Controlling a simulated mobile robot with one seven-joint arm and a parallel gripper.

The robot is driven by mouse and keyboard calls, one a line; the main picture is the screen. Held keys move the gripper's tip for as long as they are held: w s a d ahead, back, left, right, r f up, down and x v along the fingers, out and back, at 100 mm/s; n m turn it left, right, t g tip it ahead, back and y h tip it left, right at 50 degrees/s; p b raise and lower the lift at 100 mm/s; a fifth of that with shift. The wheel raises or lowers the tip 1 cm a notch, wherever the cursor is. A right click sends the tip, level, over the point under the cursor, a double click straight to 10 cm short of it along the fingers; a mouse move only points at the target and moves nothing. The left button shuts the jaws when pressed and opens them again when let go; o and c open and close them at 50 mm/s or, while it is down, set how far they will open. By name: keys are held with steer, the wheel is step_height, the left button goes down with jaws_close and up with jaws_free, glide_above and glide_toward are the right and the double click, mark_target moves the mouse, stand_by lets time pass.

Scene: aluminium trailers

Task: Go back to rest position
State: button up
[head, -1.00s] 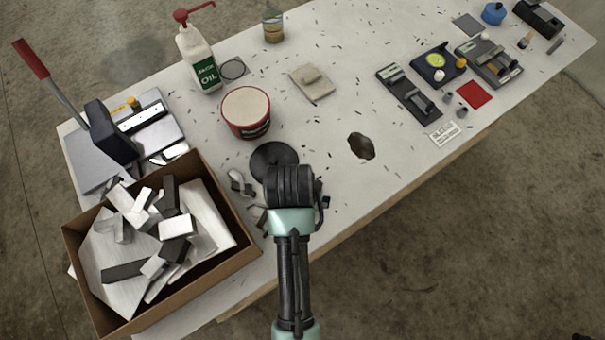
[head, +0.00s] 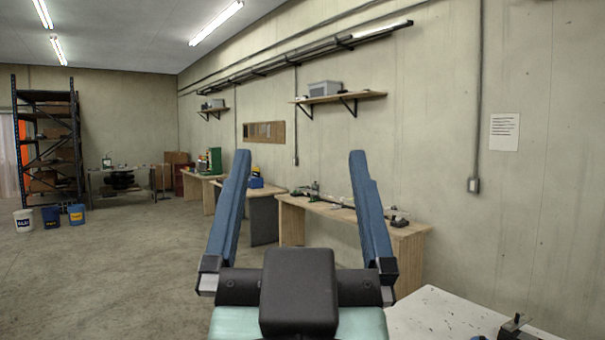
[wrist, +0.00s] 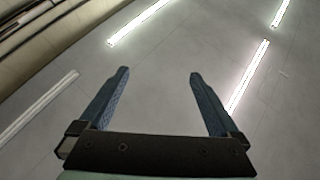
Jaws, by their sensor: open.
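My gripper (head: 301,190) stands upright in the lower middle of the head view, close to the camera. Its two blue fingers are wide apart with nothing between them. In the wrist view my gripper (wrist: 157,75) is also open and empty, with the ceiling and its bright lights behind it. The fingers touch nothing in either view.
A white tabletop (head: 440,312) with dark bits on it lies at the lower right. Wooden workbenches (head: 345,212) run along the right wall under shelves (head: 338,97). Several buckets (head: 76,214) and a tall rack (head: 48,150) stand far left. The floor (head: 110,270) at left is clear.

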steer(key=s+t+b, duration=0.1)
steer(key=s, duration=0.1)
steer(key=s+r+t+b, duration=0.1)
steer(key=s, duration=0.1)
steer(key=shift+r+b, duration=0.15)
steer(key=shift+b, duration=0.25)
steer(key=shift+c, duration=0.3)
stand_by(0.6)
